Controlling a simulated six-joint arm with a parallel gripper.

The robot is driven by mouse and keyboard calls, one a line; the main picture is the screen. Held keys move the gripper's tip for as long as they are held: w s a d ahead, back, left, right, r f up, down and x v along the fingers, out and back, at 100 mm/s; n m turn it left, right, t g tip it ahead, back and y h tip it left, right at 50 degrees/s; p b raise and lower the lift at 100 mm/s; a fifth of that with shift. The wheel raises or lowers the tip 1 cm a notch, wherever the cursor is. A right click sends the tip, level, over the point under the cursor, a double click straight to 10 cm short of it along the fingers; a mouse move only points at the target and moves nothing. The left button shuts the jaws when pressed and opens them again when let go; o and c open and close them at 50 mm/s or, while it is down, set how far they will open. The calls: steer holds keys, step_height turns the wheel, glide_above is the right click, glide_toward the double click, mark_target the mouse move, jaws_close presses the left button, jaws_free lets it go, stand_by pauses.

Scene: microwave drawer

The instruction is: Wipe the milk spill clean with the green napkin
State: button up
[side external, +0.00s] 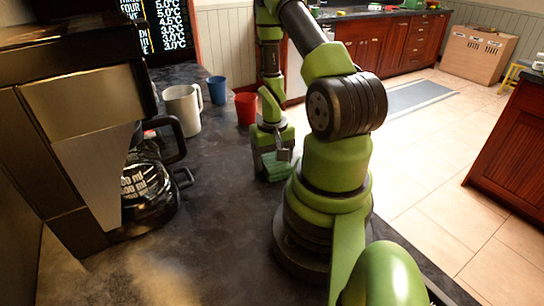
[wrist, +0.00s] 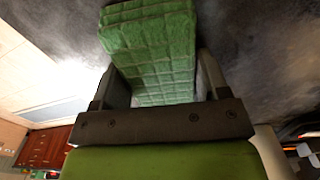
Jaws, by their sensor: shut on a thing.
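My gripper (wrist: 163,88) is shut on the green napkin (wrist: 150,38), which shows between its two fingers in the wrist view. In the side external view the green napkin (side external: 275,167) is under my gripper (side external: 280,150), low at the dark counter near its right side. I cannot tell whether the napkin touches the counter. I cannot make out the milk spill for certain; a bright whitish patch (wrist: 88,50) beside the napkin in the wrist view may be spill or glare.
A white pitcher (side external: 183,110), a blue cup (side external: 217,90) and a red cup (side external: 246,108) stand behind my gripper on the counter (side external: 215,215). A coffee maker (side external: 85,140) with a glass carafe (side external: 148,190) stands at left. The counter between carafe and gripper is clear.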

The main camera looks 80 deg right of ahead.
mark_target(247, 139)
steer(key=shift+w+d+r, duration=0.1)
steer(key=shift+w+d, duration=4.75)
steer(key=shift+w, duration=0.05)
steer(key=shift+s+a, duration=1.65)
steer(key=shift+s, duration=0.05)
steer(key=shift+s+a+f, duration=0.2)
steer(key=shift+s+a, duration=1.7)
steer(key=shift+a, duration=0.05)
steer(key=shift+s+a+r, duration=0.15)
steer(key=shift+s+a, duration=1.2)
steer(key=shift+w+d, duration=4.95)
